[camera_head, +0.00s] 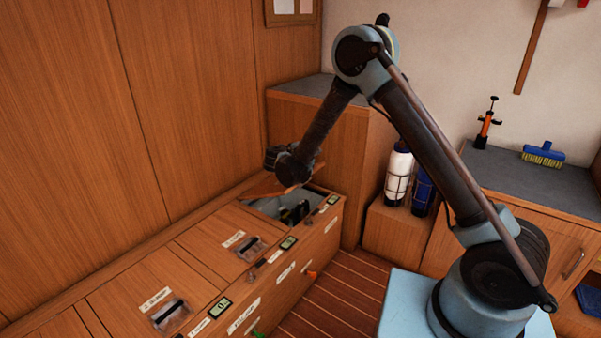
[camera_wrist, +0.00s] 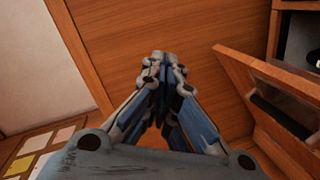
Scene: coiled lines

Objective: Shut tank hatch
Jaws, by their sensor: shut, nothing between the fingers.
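The tank hatch lid (camera_head: 262,188) stands tilted up at the far end of the wooden bench, partly hidden behind my arm. Its opening (camera_head: 268,207) is uncovered, with dark objects inside. In the wrist view the raised lid (camera_wrist: 262,82) is at the right, with a dark recessed handle. My gripper (camera_wrist: 168,65) is shut and empty, in front of a wood panel and to the left of the lid, apart from it in that view. In the head view my arm's end is above the lid and opening; the fingertips cannot be made out.
Two other hatches, one at the bench middle (camera_head: 218,240) and one nearer (camera_head: 150,300), lie closed with recessed handles. Wood panelling (camera_head: 90,130) rises behind the bench. White and blue bottles (camera_head: 398,175) stand right of it. The striped floor (camera_head: 335,290) in front is clear.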

